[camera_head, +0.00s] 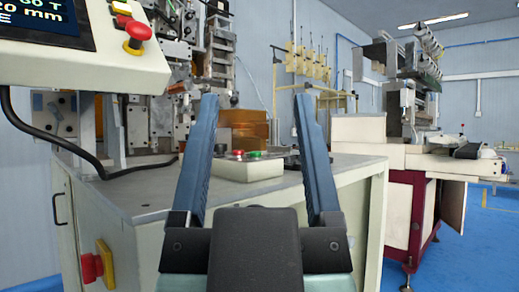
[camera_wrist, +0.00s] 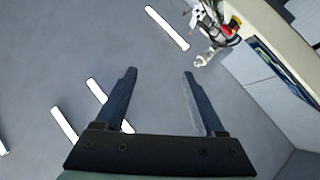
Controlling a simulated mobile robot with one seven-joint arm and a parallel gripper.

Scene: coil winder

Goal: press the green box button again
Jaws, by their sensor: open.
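A small cream box (camera_head: 248,171) sits on the grey metal tabletop of the coil winder. A green button (camera_head: 254,154) and a red button (camera_head: 238,153) are on its top. My gripper (camera_head: 257,97) is open and empty, its two blue fingers pointing up in the head view. The box shows between the fingers, behind them and lower than their tips; no contact shows. In the wrist view my gripper (camera_wrist: 158,72) is also open, and the box and its buttons are not seen there.
A control panel (camera_head: 85,50) with a screen and a red mushroom button (camera_head: 137,38) overhangs at upper left. A black cable (camera_head: 90,158) runs below it. Winder parts (camera_head: 190,60) stand behind the box. Another machine (camera_head: 410,140) stands at right. The wrist view shows ceiling lights (camera_wrist: 167,28).

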